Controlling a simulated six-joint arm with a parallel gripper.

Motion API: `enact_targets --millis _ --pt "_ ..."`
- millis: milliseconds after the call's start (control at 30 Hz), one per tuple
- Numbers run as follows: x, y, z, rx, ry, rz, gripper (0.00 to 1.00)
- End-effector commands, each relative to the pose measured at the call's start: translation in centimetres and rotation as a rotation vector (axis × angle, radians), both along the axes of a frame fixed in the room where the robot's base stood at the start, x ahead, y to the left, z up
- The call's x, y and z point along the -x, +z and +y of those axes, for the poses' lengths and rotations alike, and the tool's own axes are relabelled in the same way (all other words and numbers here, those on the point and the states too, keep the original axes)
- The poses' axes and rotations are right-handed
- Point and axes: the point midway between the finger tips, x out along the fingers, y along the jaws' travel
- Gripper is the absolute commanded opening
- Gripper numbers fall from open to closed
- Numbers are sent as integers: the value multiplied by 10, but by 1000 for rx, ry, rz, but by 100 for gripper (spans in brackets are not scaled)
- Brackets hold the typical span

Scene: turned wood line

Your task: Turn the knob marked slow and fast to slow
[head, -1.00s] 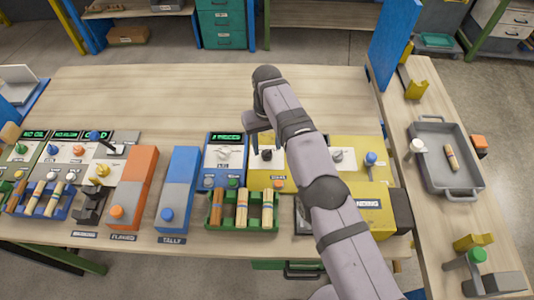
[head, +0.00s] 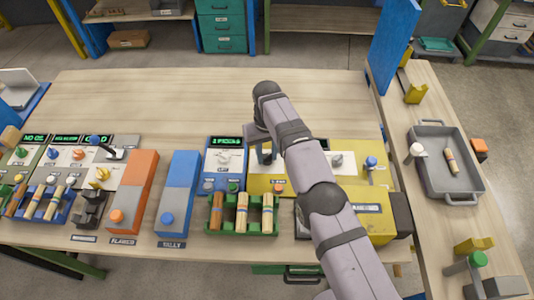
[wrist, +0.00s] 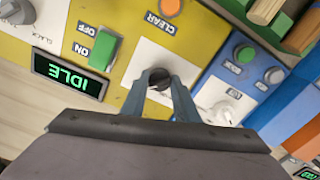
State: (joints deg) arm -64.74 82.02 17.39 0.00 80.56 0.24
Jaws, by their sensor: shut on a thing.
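The dark round knob (wrist: 158,82) sits on a white plate (wrist: 140,58) on the yellow panel (wrist: 200,25). My gripper (wrist: 160,78) has its two blue-grey fingers on either side of the knob and is shut on it. In the head view my gripper (head: 264,152) reaches down at the yellow panel (head: 257,182), and the arm covers part of that panel. The fingers and the gripper body hide part of the knob and its plate. No slow or fast marking can be read, so I cannot tell the setting.
In the wrist view, an IDLE display (wrist: 70,75), a green ON/OFF switch (wrist: 103,48) and an orange CLEAR button (wrist: 170,6) are near the knob. A blue panel (head: 224,157) with a white knob adjoins on the left in the head view. A green rack (head: 242,228) stands in front.

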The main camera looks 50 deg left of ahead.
Motion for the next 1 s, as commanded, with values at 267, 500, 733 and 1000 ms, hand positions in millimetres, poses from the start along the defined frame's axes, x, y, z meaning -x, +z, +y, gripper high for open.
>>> enact_targets --millis 267,500,733,1000 --pt "0 0 0 0 78 0 5" --pt "0 0 0 0 246 0 5" --pt "-1 1 0 -1 460 -1 5" --pt "-1 1 0 -1 716 -1 5"
